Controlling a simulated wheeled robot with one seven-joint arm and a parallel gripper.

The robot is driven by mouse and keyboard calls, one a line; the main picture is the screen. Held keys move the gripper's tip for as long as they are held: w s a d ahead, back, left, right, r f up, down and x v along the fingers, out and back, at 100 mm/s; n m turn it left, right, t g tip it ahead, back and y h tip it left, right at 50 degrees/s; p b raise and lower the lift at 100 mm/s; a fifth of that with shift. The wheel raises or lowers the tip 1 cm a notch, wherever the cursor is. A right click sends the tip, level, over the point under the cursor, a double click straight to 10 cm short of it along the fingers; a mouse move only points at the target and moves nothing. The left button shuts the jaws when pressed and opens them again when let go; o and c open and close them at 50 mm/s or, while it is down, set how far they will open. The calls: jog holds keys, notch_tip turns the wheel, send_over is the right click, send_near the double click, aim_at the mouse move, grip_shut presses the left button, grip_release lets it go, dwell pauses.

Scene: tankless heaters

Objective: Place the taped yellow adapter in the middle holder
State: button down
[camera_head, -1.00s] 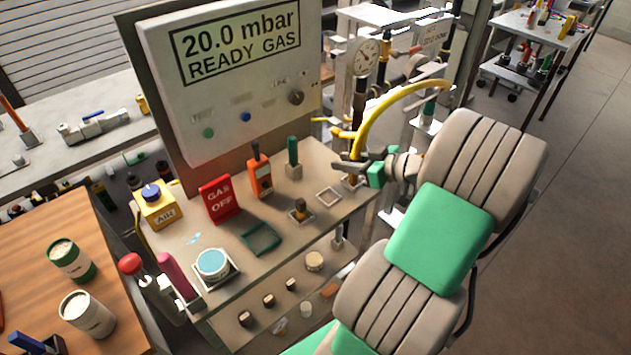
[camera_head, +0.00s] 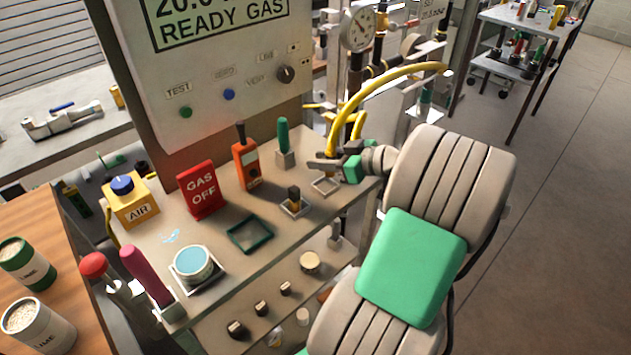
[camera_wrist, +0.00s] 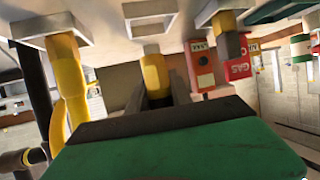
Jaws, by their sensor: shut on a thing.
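My gripper (camera_head: 322,163) is over the bench's right side, shut on the taped yellow adapter (camera_wrist: 154,75). In the wrist view, which is turned upside down, the adapter stands between my dark fingers, roughly in line with the middle holder (camera_wrist: 127,10). I cannot tell whether its end touches the holder. In the head view my fingers hide most of the adapter, and the middle holder (camera_head: 317,188), a pale square frame, lies just under them. A dark-topped yellow adapter (camera_head: 294,195) stands in the holder to the left.
A yellow hose (camera_head: 365,85) arches behind my gripper, and its lower part stands at another holder in the wrist view (camera_wrist: 66,85). A green-handled tool (camera_head: 283,135), an orange meter (camera_head: 246,163) and a red GAS OFF sign (camera_head: 200,190) stand nearby. A green-rimmed tray (camera_head: 250,233) lies in front.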

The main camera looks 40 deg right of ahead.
aim_at(316, 185)
jog(key=f, duration=0.3)
jog(key=w+a+f, duration=0.1)
jog(key=shift+f, duration=0.35)
jog(key=shift+f, duration=0.2)
jog(key=c, duration=1.2)
grip_release()
jog(key=shift+o, duration=0.2)
jog(key=shift+r, duration=0.15)
jog(key=shift+s+d+r, duration=0.1)
jog(key=shift+s+r, duration=0.05)
jog(key=p+v, duration=0.2)
jog(key=v, duration=0.9)
jog(key=shift+r, duration=0.1)
jog(key=shift+s, duration=0.25)
